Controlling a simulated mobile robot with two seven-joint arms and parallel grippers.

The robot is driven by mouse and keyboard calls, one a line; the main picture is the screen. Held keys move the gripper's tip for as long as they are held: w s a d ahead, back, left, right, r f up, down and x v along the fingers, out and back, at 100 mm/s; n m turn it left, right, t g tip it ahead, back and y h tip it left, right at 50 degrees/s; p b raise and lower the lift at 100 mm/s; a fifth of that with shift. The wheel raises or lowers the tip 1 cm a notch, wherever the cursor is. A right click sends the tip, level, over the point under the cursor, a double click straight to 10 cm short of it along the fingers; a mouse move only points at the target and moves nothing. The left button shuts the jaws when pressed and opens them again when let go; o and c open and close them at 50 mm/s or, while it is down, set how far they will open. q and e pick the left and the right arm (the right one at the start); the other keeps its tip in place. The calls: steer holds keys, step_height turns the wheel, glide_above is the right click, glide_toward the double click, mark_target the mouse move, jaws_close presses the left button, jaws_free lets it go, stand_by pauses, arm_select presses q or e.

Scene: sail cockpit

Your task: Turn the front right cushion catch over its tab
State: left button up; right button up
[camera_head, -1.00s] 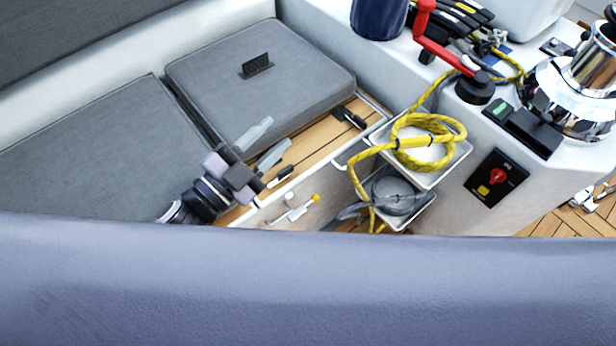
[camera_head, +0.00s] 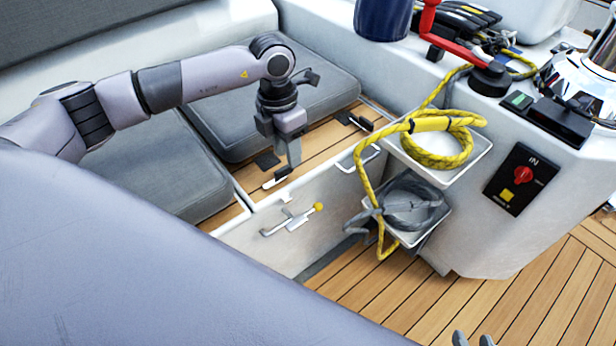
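Two catches lie on the wooden ledge along the grey seat cushion (camera_head: 235,130). The nearer catch (camera_head: 276,179) is black and pale, with a dark flat tab (camera_head: 267,160) beside it. The farther catch (camera_head: 361,124) is black, with a dark tab (camera_head: 343,118) beside it. I cannot tell which is the named one. My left gripper (camera_head: 292,158) points down just above the nearer catch, its visible finger close to it. The other finger is not clear, so its opening cannot be told. My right gripper (camera_head: 472,340) shows only two separated fingertips at the bottom edge, with nothing between them.
A locker front below the ledge carries a latch with a yellow knob (camera_head: 318,207). White bins (camera_head: 478,163) holding yellow and grey rope stand to the right. A red winch handle (camera_head: 455,45) and a switch panel (camera_head: 516,180) lie beyond. The teak floor (camera_head: 400,295) is clear.

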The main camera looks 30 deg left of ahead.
mark_target(283, 168)
arm_select(q)
steer(key=shift+w+a+r+y, duration=0.15)
steer(key=shift+w+a+y, duration=0.25)
steer(key=shift+a, duration=0.35)
steer(key=shift+w+a, duration=0.1)
steer(key=shift+a, duration=0.1)
step_height(283, 168, down, 7)
steer(key=shift+r+b, duration=0.1)
steer(key=shift+b, duration=0.8)
steer(key=shift+c, duration=0.3)
jaws_close()
